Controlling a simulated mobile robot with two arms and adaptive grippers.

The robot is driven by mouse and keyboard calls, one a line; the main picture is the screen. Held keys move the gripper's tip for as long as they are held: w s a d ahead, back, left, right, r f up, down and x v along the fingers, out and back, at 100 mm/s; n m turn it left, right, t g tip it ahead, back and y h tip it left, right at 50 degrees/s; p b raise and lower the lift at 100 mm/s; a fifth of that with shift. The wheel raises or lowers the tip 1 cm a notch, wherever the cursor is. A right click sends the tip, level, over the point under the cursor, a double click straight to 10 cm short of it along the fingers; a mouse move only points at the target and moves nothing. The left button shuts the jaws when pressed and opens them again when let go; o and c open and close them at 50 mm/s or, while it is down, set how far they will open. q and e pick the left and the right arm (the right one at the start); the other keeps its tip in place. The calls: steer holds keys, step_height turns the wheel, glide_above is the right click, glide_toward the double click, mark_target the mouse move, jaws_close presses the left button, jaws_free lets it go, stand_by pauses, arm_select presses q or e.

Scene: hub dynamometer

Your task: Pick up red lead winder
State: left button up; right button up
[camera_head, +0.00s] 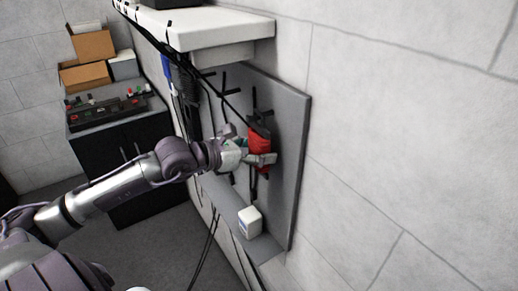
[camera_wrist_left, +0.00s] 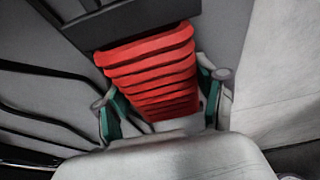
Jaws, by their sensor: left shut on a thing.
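The red lead winder (camera_head: 259,148) is at the grey wall panel, against or close to its pegs. In the left wrist view it is a ridged red body (camera_wrist_left: 152,72) between the fingers. My left gripper (camera_head: 262,158) reaches in from the left and is shut on the winder. In the wrist view the gripper's two green-sided fingers (camera_wrist_left: 165,98) lie on either side of it. My right gripper is not in view.
The grey panel (camera_head: 290,150) has black pegs and hanging cables. A white container (camera_head: 250,222) stands on the ledge below. A white shelf (camera_head: 222,29) juts out above. A black cabinet (camera_head: 125,150) with a tool tray (camera_head: 105,107) and cardboard boxes (camera_head: 84,75) stands at left.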

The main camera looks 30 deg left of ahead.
arm_select(q)
steer(key=shift+r, duration=0.5)
steer(key=shift+s+a+r, duration=0.1)
steer(key=shift+s+r, duration=0.05)
steer(key=shift+s, duration=0.05)
steer(key=shift+s+a, duration=0.15)
steer(key=shift+s, duration=0.2)
steer(key=s+a, duration=0.3)
steer(key=s, duration=0.4)
steer(key=s+a+b, duration=0.1)
steer(key=s+a, duration=0.2)
steer(key=s, duration=0.5)
steer(key=shift+s+a+r, duration=0.15)
steer(key=shift+s+a, duration=0.05)
steer(key=shift+s, duration=0.05)
